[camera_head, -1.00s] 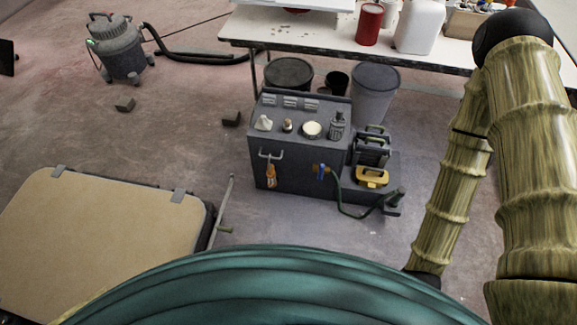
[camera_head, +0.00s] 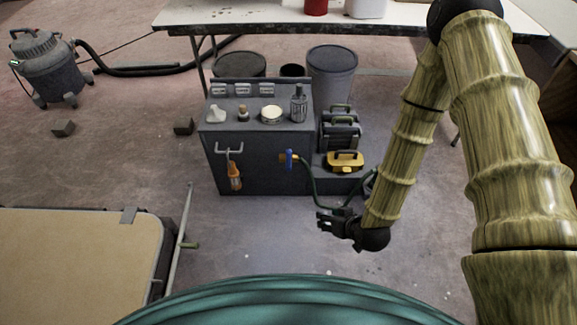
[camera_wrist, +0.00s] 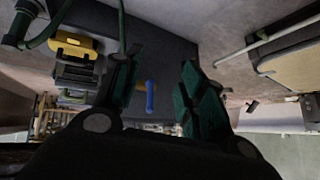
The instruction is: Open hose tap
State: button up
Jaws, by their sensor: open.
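The hose tap has a blue lever handle (camera_head: 289,160) and a brass body on the front of a dark grey cabinet (camera_head: 255,170). A green hose (camera_head: 312,190) runs from the tap down to the right. In the wrist view the blue handle (camera_wrist: 149,97) shows between my fingers, beyond the fingertips, with brass beside it. My gripper (camera_head: 320,221) is open and empty. It is in front of the cabinet, lower than the tap and to its right, apart from it. The wrist view shows both dark green fingers of my gripper (camera_wrist: 160,68) spread wide.
An orange-handled tool (camera_head: 235,175) hangs from a cabinet hook left of the tap. A yellow toolbox (camera_head: 344,161) is at the cabinet's right. A tan-topped panel (camera_head: 75,255) and a metal rod (camera_head: 185,225) are at lower left. The floor before the cabinet is clear.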

jog(key=w+a+f+n+t+y+b, duration=0.1)
jog(key=w+a+f+t+b, duration=0.1)
jog(key=w+b, duration=0.3)
jog(key=w+a+f+n+t+y+b, duration=0.1)
jog(key=w+a+f+t+b, duration=0.1)
jog(key=w+b, duration=0.25)
jog(key=n+t+y+b, duration=0.2)
jog(key=t+y+b, duration=0.2)
jog(key=b, duration=0.8)
send_near(290, 157)
jog(key=b+x, duration=0.4)
jog(key=x, duration=0.7)
jog(key=shift+w, duration=0.1)
grip_shut()
